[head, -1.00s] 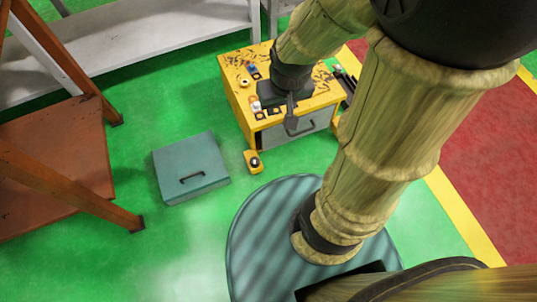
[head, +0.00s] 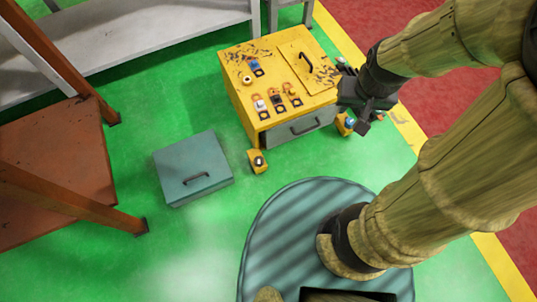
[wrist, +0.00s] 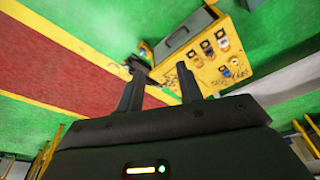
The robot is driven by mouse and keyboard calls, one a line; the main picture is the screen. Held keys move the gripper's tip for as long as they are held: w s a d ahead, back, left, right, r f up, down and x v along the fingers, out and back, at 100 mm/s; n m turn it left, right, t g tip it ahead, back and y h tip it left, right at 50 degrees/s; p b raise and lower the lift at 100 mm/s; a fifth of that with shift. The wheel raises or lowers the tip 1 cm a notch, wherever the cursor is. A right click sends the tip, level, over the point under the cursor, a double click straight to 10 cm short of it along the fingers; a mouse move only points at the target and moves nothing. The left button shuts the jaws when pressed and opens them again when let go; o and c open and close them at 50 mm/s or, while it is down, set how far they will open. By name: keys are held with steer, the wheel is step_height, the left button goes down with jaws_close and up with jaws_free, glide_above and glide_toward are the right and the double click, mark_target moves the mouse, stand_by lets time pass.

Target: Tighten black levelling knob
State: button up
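The yellow cabinet (head: 237,98) stands on the green floor. I cannot tell which carries the named knob. My gripper (head: 366,114) is beside the cabinet's right side, above the floor. In the wrist view my gripper (wrist: 160,76) has its two fingers apart with nothing between them. The cabinet (wrist: 245,56) lies beyond the fingertips there.
Several small parts and a hatch with a black handle (head: 307,62) are on the cabinet top. Dark items (wrist: 138,70) line its side. A teal box (head: 192,168) stands on the floor at left, near an orange frame (head: 100,205). The floor between box and cabinet is clear.

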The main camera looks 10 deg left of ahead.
steer(key=shift+d, duration=0.3)
steer(key=o, duration=0.4)
steer(key=shift+o, duration=0.7)
steer(key=shift+w+a+f, duration=0.15)
steer(key=shift+w+a, duration=0.15)
steer(key=w+a+f+n+y+b, duration=0.2)
steer(key=w+a+f, duration=1.1)
steer(key=a+f, duration=0.3)
steer(key=s+a+f+g, duration=0.1)
steer(key=s+a+f, duration=0.1)
steer(key=f, duration=0.5)
steer(key=s+a+f+h+b, duration=0.1)
steer(key=s+a+f, duration=0.1)
steer(key=f, duration=0.5)
steer(key=s+a+f+g+h, duration=0.1)
steer(key=s+a+f, duration=0.1)
steer(key=a+f, duration=0.2)
step_height(320, 180, down, 3)
steer(key=shift+s+a+r+g, duration=0.1)
steer(key=shift+s+a+g, duration=0.1)
steer(key=shift+a+g, duration=0.1)
